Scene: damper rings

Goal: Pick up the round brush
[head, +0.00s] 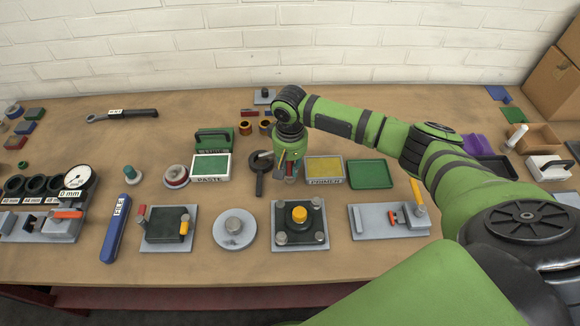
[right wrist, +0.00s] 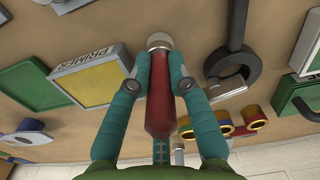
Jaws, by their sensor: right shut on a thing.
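The round brush (right wrist: 158,95) shows in the right wrist view as a thick red handle with a pale, rounded end. My right gripper (right wrist: 155,82) is shut on it, one teal finger on each side of the red handle. In the head view my right gripper (head: 287,166) points down over the middle of the bench, between the paste tray and the primer tray. Only a small red part shows beside its fingers there. I cannot tell how far the brush is above the bench. My left gripper is not in view.
The paste tray (head: 210,167), a dark ring wrench (head: 260,176), the yellow primer tray (head: 325,170) and a green tray (head: 370,174) lie around the gripper. A brick wall (head: 300,45) closes the back.

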